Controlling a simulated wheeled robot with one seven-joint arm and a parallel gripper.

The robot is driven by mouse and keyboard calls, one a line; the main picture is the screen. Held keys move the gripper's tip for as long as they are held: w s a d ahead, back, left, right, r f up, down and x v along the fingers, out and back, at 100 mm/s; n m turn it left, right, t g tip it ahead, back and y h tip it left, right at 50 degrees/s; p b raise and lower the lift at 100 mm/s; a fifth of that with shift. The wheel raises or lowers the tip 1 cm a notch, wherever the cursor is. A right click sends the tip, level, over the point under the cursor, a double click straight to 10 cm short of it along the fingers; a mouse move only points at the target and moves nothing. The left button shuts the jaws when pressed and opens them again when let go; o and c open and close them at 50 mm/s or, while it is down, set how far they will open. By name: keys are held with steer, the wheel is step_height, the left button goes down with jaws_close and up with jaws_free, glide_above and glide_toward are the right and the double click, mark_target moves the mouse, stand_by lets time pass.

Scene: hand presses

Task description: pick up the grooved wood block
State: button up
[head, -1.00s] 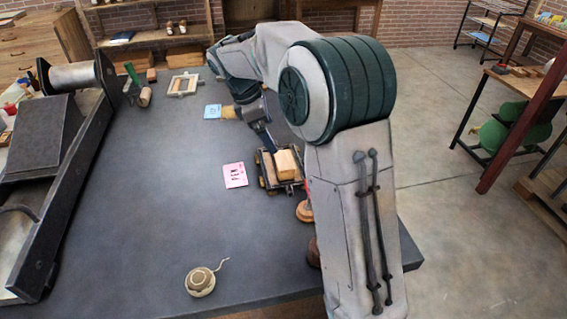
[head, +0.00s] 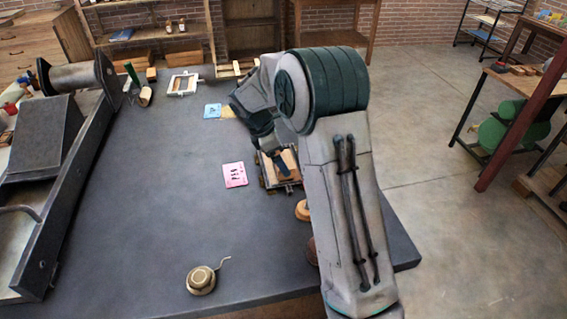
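A light wood block (head: 290,161) lies in a small dark-edged tray (head: 297,184) near the right side of the dark table. I take it for the grooved block, but no groove can be made out at this size. My gripper (head: 275,166) points down at the tray and covers the block's left part. Its fingertips are small and partly hidden, so whether they are open or touch the block cannot be told.
A pink card (head: 235,175) lies left of the tray, and a blue card (head: 212,110) farther back. A round wooden piece (head: 303,210) stands just in front of the tray. A large press (head: 50,140) fills the left edge. The table's middle is clear.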

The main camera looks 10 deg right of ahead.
steer(key=shift+x, duration=1.5)
steer(key=c, duration=1)
steer(key=shift+o, duration=0.2)
